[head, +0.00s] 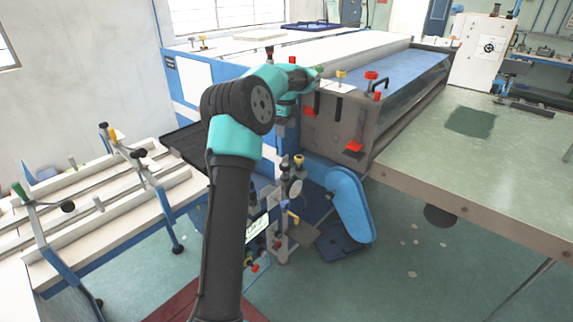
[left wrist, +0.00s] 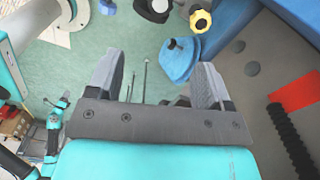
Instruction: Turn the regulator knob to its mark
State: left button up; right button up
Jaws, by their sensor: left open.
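A yellow-topped knob (head: 299,160) stands on a pipe assembly with a round dial gauge (head: 294,187), below the front of the blue machine. In the left wrist view a yellow knob (left wrist: 200,20) with a dark centre is at the top, beyond my fingers. I cannot tell for certain which knob is the regulator's, and no mark is readable. My left gripper (left wrist: 157,78) is open and empty, its two grey fingers apart and clear of the knob. In the head view my left arm reaches to the machine's front corner, its gripper partly hidden. My right gripper is not in view.
The machine's front panel (head: 328,125) has red and yellow knobs and red parts. A blue guard (head: 349,205) stands right of the pipes. A white-railed bench (head: 110,215) is at left and a green table (head: 480,165) at right.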

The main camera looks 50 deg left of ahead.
aim_at(286, 165)
pick_arm(q)
notch_tip(286, 165, down, 16)
jog(key=shift+r, duration=0.1)
dwell(0.5)
jog(key=shift+c, duration=0.4)
jog(key=c, duration=0.8)
jog(key=shift+c, duration=0.2)
